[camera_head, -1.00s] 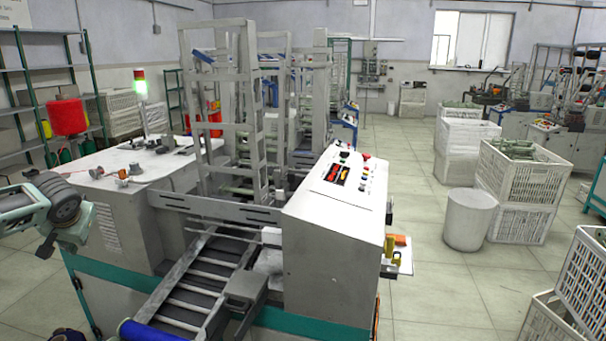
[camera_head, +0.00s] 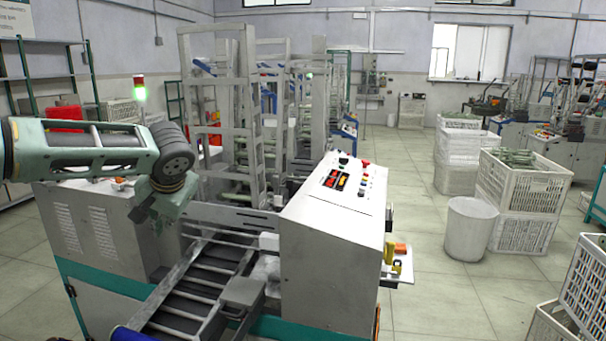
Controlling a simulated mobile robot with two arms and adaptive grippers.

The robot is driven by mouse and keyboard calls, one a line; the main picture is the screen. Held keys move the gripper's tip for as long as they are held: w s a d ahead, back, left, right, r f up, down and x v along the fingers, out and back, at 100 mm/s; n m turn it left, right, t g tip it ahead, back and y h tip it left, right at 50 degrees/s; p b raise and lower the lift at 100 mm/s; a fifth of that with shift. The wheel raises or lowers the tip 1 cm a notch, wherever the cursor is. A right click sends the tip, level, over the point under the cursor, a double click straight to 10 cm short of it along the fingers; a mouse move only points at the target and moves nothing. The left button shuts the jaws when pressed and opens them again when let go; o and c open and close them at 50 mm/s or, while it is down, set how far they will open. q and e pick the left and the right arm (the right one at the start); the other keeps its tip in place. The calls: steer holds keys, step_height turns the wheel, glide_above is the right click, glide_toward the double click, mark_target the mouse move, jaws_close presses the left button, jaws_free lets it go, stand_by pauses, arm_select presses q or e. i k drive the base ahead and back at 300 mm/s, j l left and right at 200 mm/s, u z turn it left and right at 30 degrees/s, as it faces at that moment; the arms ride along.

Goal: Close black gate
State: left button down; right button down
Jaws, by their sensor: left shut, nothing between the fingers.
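I cannot pick out a clearly black gate in the camera_head view. A tall grey ladder-like frame (camera_head: 250,110) stands upright on the winding machine. A grey slotted crossbar (camera_head: 238,217) runs low across its front. Below it, a sloping chute (camera_head: 195,290) with dark panels and pale slats comes towards me. My left gripper (camera_head: 142,217) is shut and empty, pointing down at the left end of the crossbar, above the left cabinet's edge. I cannot tell whether it touches anything. My right gripper is out of view.
A white control box (camera_head: 330,255) with coloured buttons stands right of the chute. A blue roller (camera_head: 132,333) shows at the bottom edge. A pale round bin (camera_head: 470,228) and stacked white crates (camera_head: 520,185) stand right. The floor between is clear.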

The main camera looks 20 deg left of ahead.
mark_target(290, 184)
steer(key=i+l, duration=0.2)
steer(key=i, duration=0.25)
steer(key=i+l, duration=0.2)
steer(key=i, duration=0.3)
steer(key=i+l, duration=0.2)
steer(key=i, duration=0.25)
steer(key=i+l, duration=0.25)
steer(key=i, duration=0.2)
